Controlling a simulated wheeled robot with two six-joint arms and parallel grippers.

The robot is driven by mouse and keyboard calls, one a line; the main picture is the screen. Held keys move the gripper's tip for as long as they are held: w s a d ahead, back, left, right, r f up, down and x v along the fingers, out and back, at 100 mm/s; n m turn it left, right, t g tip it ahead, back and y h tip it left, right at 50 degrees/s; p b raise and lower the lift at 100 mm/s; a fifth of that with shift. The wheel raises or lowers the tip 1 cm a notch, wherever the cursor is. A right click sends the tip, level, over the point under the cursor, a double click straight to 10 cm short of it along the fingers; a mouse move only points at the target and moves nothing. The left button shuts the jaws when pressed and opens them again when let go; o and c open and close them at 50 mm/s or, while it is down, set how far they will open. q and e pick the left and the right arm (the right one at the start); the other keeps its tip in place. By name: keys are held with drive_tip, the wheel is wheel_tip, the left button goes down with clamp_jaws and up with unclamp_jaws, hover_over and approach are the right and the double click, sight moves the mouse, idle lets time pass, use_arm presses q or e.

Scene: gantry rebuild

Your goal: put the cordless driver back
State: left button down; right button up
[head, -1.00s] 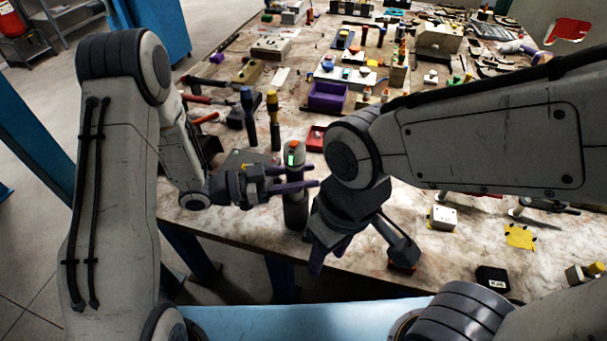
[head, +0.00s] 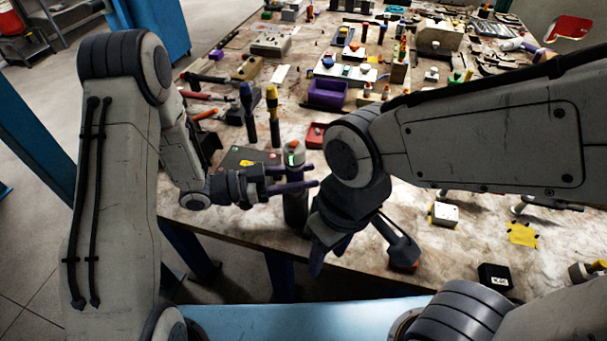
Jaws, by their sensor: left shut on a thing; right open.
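A dark grey upright cylinder with a pale top, an orange-red spot and a small green light, which looks like the cordless driver (head: 295,207), is near the table's front edge. My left gripper (head: 292,178) is shut on its upper part, with the fingers across it from the left. Whether its lower end touches the table I cannot tell. My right gripper (head: 328,248) is open, points down just right of the cylinder and partly overlaps it in the view. Its fingertips are partly hidden.
A dark grey tool with an orange base (head: 402,248) stands close right of my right gripper. A red tray (head: 316,136), a purple bin (head: 328,95) and two upright-handled tools (head: 272,115) lie behind. A black box (head: 494,277) is at the front right. Bare table shows around (head: 450,265).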

use_arm(q)
drive_tip(key=shift+c, duration=1.5)
unclamp_jaws()
drive_tip(key=shift+a, duration=0.1)
drive_tip(key=shift+a, duration=0.35)
drive_tip(key=s+a+b, duration=0.1)
drive_tip(key=a+b, duration=0.1)
drive_tip(key=a, duration=0.7)
drive_tip(key=shift+s+a, duration=0.25)
drive_tip(key=shift+s, duration=0.1)
